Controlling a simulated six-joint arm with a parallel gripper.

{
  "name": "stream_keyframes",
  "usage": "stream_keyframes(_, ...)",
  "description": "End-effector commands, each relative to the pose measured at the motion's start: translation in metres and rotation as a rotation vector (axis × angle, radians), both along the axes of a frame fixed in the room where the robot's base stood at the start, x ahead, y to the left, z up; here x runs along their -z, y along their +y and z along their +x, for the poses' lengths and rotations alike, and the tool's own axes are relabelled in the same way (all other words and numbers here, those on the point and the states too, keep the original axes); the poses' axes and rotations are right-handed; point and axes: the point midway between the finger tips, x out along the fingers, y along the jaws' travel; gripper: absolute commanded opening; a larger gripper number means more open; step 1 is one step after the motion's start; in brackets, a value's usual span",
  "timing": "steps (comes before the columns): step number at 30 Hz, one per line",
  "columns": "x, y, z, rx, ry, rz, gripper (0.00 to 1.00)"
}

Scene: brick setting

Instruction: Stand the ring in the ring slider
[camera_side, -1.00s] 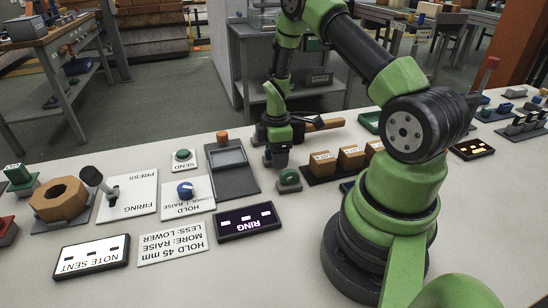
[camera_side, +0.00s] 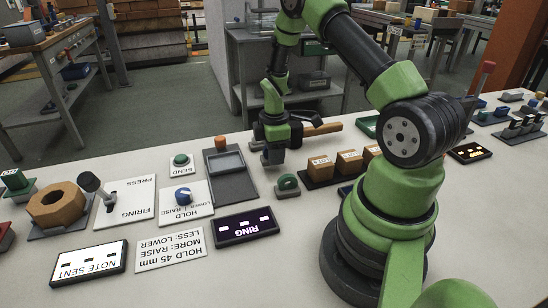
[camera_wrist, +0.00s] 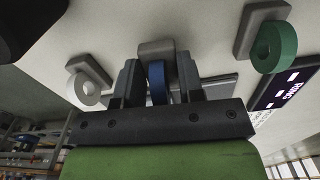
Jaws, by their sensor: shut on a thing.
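My gripper (camera_side: 273,159) is low over the table behind the green ring, with its fingers pointing down. In the wrist view my gripper (camera_wrist: 157,75) is shut on a blue ring (camera_wrist: 157,84), seen edge-on between the two fingers. A grey block (camera_wrist: 156,48) lies right by the blue ring; I cannot tell whether the ring still sits in it. The blue ring is hidden in the side view. A dark grey panel (camera_side: 238,187) with an orange knob and a grey recess stands left of my gripper; I cannot tell for sure that it is the ring slider.
A green ring (camera_side: 288,183) stands in a holder in front of my gripper. A white ring (camera_wrist: 86,89) stands in another holder. Wooden blocks (camera_side: 349,162) stand to the right. The RING sign (camera_side: 247,226), blue HOLD knob (camera_side: 183,194) and green SEND button (camera_side: 180,160) lie left.

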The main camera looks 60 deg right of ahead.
Motion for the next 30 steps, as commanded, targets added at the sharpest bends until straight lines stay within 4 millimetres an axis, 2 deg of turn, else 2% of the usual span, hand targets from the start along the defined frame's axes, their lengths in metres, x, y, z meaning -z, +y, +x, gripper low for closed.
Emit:
stream_keyframes(6, -0.045, -0.001, 0.001, -0.001, -0.007, -0.005, 0.12)
stream_keyframes(13, -0.077, 0.001, 0.006, -0.007, -0.003, -0.002, 0.12)
stream_keyframes(17, -0.084, 0.008, 0.031, -0.028, -0.003, -0.002, 0.12)
stream_keyframes(24, -0.091, 0.035, 0.086, -0.068, -0.001, -0.001, 0.12)
stream_keyframes(30, -0.091, 0.050, 0.106, -0.081, 0.001, -0.001, 0.12)
